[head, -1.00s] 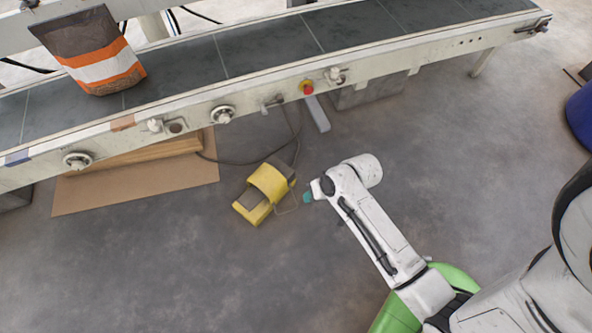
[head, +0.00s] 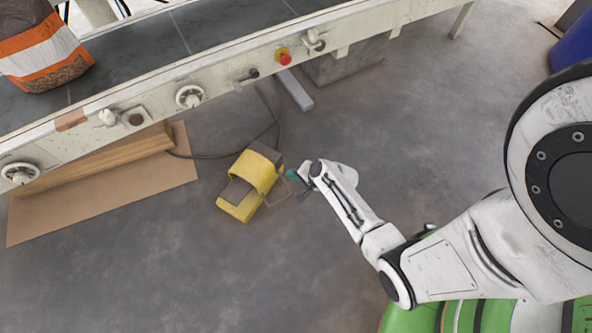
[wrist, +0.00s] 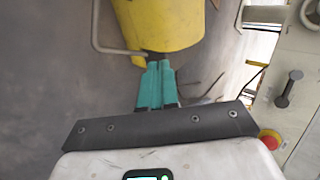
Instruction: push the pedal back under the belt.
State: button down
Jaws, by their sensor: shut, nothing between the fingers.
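The yellow foot pedal (head: 249,186) lies on the floor in front of the conveyor belt (head: 232,33), clear of its frame. A cable runs from it back under the belt. My gripper (head: 293,174) is low at the pedal's right side, its teal fingers shut and empty. In the wrist view the closed fingertips (wrist: 154,66) point at the yellow pedal (wrist: 160,25) and are right at its edge. I cannot tell whether they touch it. A thin metal bar (wrist: 97,30) sticks out from the pedal there.
A cardboard sheet (head: 95,208) with a wooden beam (head: 95,160) lies under the belt at left. A red stop button (head: 285,59) is on the belt frame. The floor in front is bare.

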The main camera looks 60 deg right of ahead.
jog(key=w+f+b, duration=0.3)
jog(key=w+f, duration=0.1)
jog(key=w, duration=0.4)
jog(key=shift+d, duration=0.25)
